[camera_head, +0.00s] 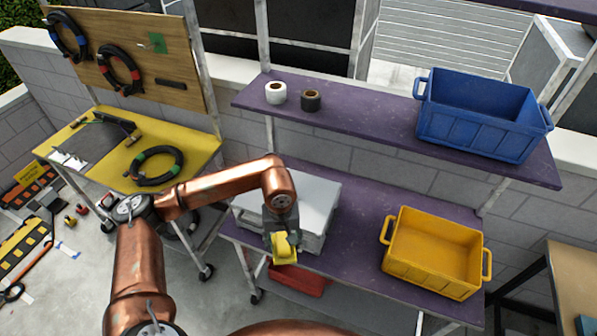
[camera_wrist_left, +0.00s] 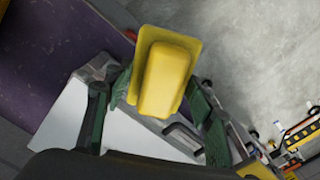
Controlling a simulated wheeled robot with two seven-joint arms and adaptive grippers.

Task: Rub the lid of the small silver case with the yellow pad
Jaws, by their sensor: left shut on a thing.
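The small silver case (camera_head: 316,204) lies closed on the lower purple shelf in the head view, its pale lid partly hidden by my left arm. In the left wrist view, part of the case (camera_wrist_left: 62,122) and its handle side show behind the gripper. My left gripper (camera_head: 281,232) is shut on the yellow pad (camera_head: 284,252), at the near front edge of the case. The pad (camera_wrist_left: 165,80) sits between the green fingers in the left wrist view. I cannot tell whether the pad touches the case. My right gripper is not in view.
A yellow crate (camera_head: 394,265) stands to the right on the same lower shelf (camera_head: 350,262). A blue crate (camera_head: 480,133) and two tape rolls stand on the upper shelf (camera_head: 365,122). A red box (camera_head: 300,281) sits below. A yellow-topped cart (camera_head: 201,153) stands at left.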

